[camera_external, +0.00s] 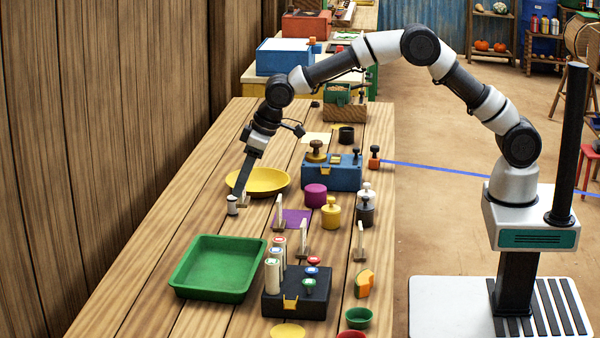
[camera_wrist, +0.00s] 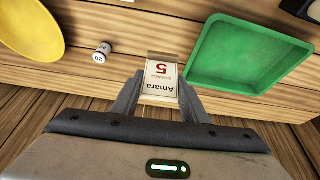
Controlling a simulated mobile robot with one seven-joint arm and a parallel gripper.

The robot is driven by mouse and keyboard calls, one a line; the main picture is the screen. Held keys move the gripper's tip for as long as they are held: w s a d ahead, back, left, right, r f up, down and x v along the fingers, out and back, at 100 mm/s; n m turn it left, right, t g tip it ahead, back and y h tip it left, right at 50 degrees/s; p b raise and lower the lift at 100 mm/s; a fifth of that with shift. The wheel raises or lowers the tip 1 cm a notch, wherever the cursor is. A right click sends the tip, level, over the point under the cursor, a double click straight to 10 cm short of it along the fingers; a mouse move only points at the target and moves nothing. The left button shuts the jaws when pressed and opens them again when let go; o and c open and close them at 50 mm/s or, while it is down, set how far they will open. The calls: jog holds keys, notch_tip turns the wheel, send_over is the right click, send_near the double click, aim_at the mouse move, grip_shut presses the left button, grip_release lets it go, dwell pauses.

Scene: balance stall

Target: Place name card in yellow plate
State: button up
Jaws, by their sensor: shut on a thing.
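The name card (camera_wrist: 161,74) is white and red, reading "Amara" and "5". My gripper (camera_wrist: 161,92) is shut on it, with one finger at each side. In the external view my gripper (camera_external: 241,200) hangs low over the table, at the near left side of the yellow plate (camera_external: 268,181); the card is hard to make out there. The yellow plate is a round, shallow dish; it also shows at the upper left of the wrist view (camera_wrist: 32,30), apart from the card. The plate looks empty where visible.
A green tray (camera_external: 215,266) lies nearer the camera. Other card stands, a purple square (camera_external: 293,219), a blue box (camera_external: 331,175) and weights stand to the right. A plank wall (camera_external: 90,130) borders the left.

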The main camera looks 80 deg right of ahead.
jog(key=w+d+r+p, duration=0.25)
jog(key=d+p, duration=0.25)
jog(key=d, duration=1.2)
jog(key=b, duration=0.3)
send_over(258, 189)
jog(key=shift+d+f, duration=0.15)
jog(key=shift+f, duration=5.35)
jog(key=o, duration=1.1)
jog(key=shift+r+p, duration=1.75)
jog(key=shift+r, duration=1.75)
